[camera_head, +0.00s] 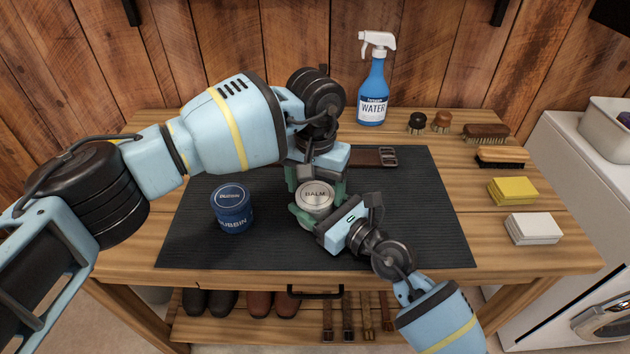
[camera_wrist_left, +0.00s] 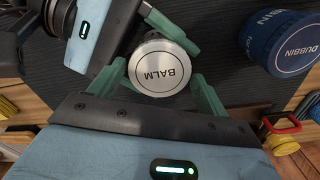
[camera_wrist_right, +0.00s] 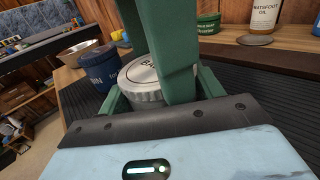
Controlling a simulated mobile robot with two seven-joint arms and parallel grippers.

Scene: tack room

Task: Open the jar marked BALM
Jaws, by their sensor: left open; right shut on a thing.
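The BALM jar (camera_head: 316,192) stands upright on the dark mat, with a silver lid marked BALM, also seen in the left wrist view (camera_wrist_left: 160,68) and the right wrist view (camera_wrist_right: 143,88). My right gripper (camera_head: 314,208) comes in from the front right and is shut on the jar, its green fingers at the jar's sides. My left gripper (camera_head: 314,183) is above the jar, pointing down, open, with its fingers on either side of the lid (camera_wrist_left: 158,60). I cannot tell whether they touch it. The jar's body is mostly hidden by the fingers.
A blue DUBBIN jar (camera_head: 232,212) stands left of the BALM jar on the mat (camera_head: 420,235). A WATER spray bottle (camera_head: 372,95) stands at the back.

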